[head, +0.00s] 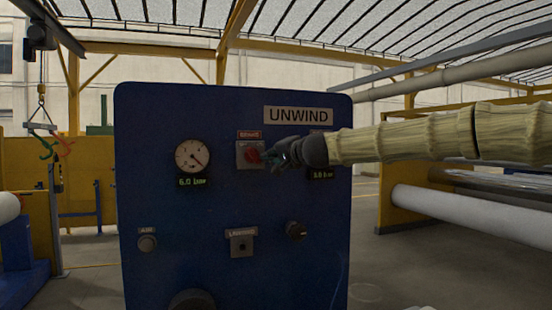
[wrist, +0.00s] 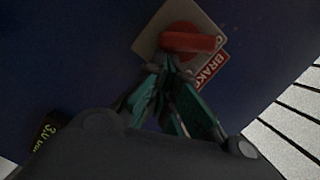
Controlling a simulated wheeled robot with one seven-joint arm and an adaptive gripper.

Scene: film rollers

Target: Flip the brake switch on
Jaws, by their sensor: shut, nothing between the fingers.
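The brake switch (head: 253,155) is a red rotary knob on a grey square plate, under a red BRAKE label, on the blue UNWIND panel (head: 150,120). In the wrist view the red knob (wrist: 192,42) shows its bar lying nearly across the picture, with the BRAKE label (wrist: 213,70) beside it. My gripper (head: 270,157) comes in from the right, just beside the knob. In the wrist view its teal fingers (wrist: 172,68) are shut with their tips close together at the knob's lower edge. I cannot tell whether they touch it. Nothing shows between them.
A pressure gauge (head: 193,157) reading 6.0 bar sits left of the switch. My forearm covers part of the panel's right side. A white roller (head: 470,215) lies at right.

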